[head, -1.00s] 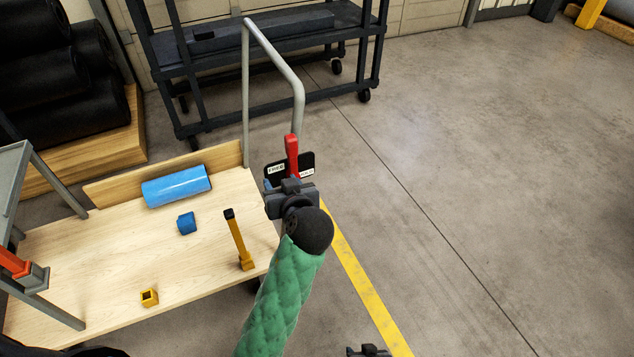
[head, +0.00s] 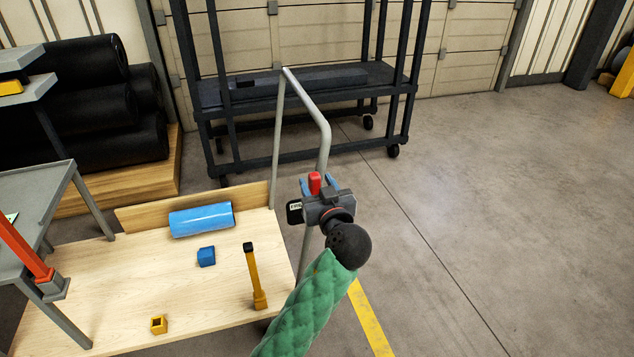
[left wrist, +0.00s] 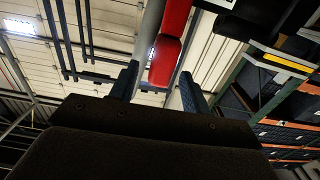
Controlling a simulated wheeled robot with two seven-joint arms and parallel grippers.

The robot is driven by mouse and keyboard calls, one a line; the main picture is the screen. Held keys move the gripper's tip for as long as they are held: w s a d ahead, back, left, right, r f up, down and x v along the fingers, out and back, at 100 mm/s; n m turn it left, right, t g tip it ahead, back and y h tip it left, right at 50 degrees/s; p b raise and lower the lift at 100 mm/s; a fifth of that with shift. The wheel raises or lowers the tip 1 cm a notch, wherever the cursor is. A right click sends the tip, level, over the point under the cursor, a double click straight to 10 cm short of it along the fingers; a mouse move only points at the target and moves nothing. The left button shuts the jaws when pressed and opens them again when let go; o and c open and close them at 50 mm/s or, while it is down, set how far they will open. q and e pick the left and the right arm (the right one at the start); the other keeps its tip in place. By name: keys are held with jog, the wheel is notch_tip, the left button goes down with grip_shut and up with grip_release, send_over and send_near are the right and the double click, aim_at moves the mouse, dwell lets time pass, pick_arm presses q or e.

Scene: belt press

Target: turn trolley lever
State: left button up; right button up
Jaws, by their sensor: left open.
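The red trolley lever (head: 315,183) stands upright by the trolley's grey handle rail (head: 324,140). The wooden trolley deck (head: 200,292) lies to the left. My right gripper does not show in the current views.
On the deck are a blue roll (head: 201,219), a blue block (head: 206,256), a yellow post (head: 254,278) and a small yellow block (head: 158,324). A grey table (head: 40,215) stands left. A dark rack (head: 300,95) stands behind. Floor to the right is clear.

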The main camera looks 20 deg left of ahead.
pick_arm(q)
jog(key=shift+w+a, duration=0.25)
jog(key=shift+w, duration=0.05)
jog(key=shift+c, duration=0.5)
grip_shut()
